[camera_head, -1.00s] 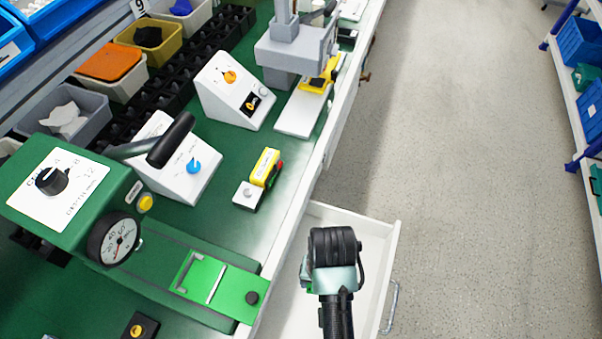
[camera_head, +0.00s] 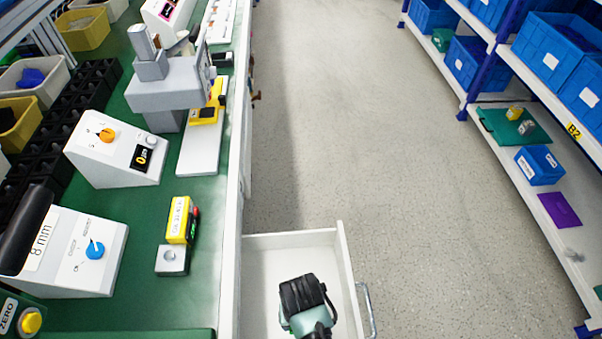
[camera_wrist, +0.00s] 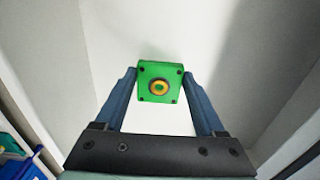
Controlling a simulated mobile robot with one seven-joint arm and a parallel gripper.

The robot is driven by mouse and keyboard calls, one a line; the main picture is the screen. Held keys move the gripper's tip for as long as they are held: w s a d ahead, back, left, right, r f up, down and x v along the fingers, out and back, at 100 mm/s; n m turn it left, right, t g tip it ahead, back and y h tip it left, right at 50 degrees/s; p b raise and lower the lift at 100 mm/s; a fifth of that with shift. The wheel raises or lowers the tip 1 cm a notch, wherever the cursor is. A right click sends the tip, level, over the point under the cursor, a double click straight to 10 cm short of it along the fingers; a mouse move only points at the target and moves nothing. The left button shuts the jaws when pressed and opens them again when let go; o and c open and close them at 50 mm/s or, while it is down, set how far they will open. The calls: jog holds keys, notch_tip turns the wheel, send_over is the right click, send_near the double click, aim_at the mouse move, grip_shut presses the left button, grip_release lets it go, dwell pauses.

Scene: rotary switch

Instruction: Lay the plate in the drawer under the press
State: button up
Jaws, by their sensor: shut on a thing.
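The open white drawer (camera_head: 351,272) juts from the bench at the bottom centre of the head view. My gripper (camera_head: 310,295) is over or inside it; how deep is unclear. In the wrist view, my gripper (camera_wrist: 162,78) is shut on a small green square plate (camera_wrist: 147,92) with a yellow and orange ring in its centre and dark dots at its corners. White drawer surfaces surround the plate; whether it touches the drawer floor is unclear.
The bench (camera_head: 200,270) holds white sloped boxes with knobs (camera_head: 95,250), a yellow device (camera_head: 181,220) and a grey machine (camera_head: 165,90). A rack with blue bins (camera_head: 540,165) and a purple sheet (camera_head: 560,209) stands at right. The floor between is clear.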

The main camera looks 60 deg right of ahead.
jog(key=shift+f, duration=1.05)
jog(key=shift+f, duration=0.1)
jog(key=o, duration=1.4)
notch_tip(320, 180, up, 12)
jog(key=p, duration=0.2)
jog(key=shift+p, duration=0.35)
